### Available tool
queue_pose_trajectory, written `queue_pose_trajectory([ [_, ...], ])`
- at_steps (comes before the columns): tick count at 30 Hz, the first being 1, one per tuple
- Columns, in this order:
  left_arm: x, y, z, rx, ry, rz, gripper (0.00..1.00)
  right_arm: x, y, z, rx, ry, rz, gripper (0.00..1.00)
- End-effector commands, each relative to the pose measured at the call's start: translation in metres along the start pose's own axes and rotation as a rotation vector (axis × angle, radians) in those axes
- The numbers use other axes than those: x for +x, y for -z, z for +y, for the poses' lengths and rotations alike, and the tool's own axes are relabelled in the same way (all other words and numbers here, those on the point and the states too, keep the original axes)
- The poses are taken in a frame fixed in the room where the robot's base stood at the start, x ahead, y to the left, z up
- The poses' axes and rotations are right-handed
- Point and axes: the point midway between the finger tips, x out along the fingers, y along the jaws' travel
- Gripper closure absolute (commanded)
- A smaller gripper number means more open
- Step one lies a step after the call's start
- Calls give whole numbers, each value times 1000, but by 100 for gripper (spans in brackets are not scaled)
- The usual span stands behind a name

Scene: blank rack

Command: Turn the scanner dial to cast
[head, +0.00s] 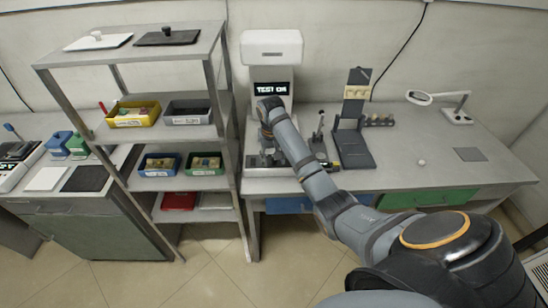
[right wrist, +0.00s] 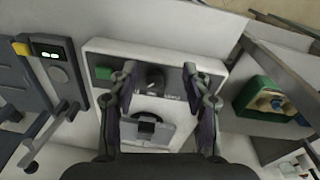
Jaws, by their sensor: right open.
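The scanner is a white machine (head: 272,46) at the back of the bench, with a dark screen (head: 271,88) that seems to read "TEST OK". In the right wrist view its front shows a dark strip with a black round dial (right wrist: 155,79) and a green patch (right wrist: 104,73). Small lettering beside the dial is too blurred to read, and I cannot tell where the dial points. My right gripper (right wrist: 160,78) is open, its fingers on either side of the dial with gaps visible. In the head view my right arm hides the dial. My left gripper is not in view.
A metal shelf rack (head: 215,60) with bins stands close left of the scanner. A dark stand (head: 352,148) and a magnifier lamp (head: 455,113) stand to its right. The bench (head: 420,150) is fairly clear at the right. A grey plate (right wrist: 150,128) sits below the dial.

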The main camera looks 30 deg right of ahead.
Motion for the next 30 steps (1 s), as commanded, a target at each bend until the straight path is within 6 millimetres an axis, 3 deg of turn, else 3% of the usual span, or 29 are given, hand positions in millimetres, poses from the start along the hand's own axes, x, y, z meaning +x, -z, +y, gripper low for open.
queue_pose_trajectory([
  [1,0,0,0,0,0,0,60,-20,19,4,45,10,-17,51],
  [3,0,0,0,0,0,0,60,-39,34,8,96,24,-45,51],
  [6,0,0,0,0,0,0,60,-57,46,12,140,38,-72,51],
  [12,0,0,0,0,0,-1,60,-63,49,13,157,44,-85,51],
  [17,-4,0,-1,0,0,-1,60,-46,47,12,156,43,-86,51],
  [24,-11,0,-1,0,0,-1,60,6,43,10,155,43,-84,51],
  [30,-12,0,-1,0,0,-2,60,34,41,8,154,44,-83,51],
])
